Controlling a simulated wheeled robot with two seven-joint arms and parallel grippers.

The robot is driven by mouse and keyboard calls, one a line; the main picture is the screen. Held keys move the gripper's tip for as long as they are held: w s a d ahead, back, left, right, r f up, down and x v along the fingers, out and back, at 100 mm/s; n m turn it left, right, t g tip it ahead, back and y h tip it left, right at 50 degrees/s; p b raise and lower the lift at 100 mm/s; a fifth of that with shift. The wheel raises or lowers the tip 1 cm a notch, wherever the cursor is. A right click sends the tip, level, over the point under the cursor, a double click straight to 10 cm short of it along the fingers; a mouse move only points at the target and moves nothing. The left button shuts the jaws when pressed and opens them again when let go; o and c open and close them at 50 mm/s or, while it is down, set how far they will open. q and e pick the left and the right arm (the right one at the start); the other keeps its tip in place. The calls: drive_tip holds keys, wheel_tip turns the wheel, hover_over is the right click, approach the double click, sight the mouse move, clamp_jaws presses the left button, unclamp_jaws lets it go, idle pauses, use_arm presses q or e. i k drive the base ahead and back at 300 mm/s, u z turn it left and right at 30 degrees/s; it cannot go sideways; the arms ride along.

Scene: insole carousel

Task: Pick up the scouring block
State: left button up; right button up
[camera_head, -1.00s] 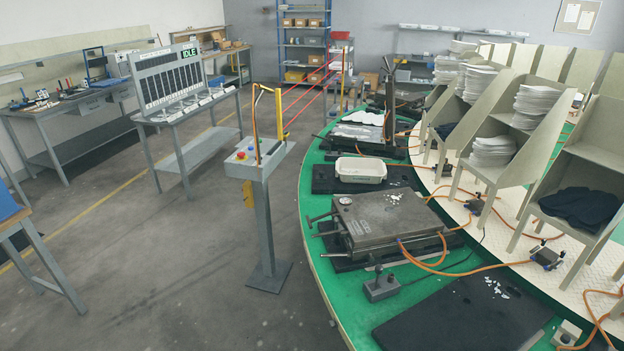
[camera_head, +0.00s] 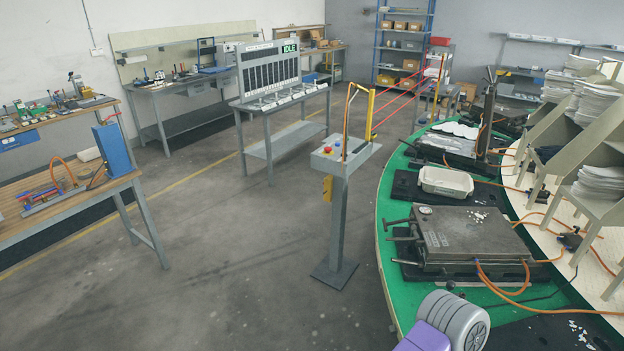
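I cannot make out a scouring block for certain in the head view. The workbench (camera_head: 66,215) at the left bears small items, among them a tan roll-like thing (camera_head: 78,171) and a white roll (camera_head: 88,154), too small to identify surely. Neither of my grippers is in view. A grey and purple link of my arm shows at the bottom right and hides part of the carousel.
The green carousel (camera_head: 388,228) fills the right side, with a metal mould (camera_head: 470,232) and a white tub (camera_head: 445,183) on it. A control post (camera_head: 338,220) stands before it. A display table (camera_head: 270,103) stands further back. The grey floor (camera_head: 230,260) between is clear.

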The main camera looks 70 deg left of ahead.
sight(402, 185)
drive_tip(key=u, duration=2.25)
drive_tip(key=i, duration=1.15)
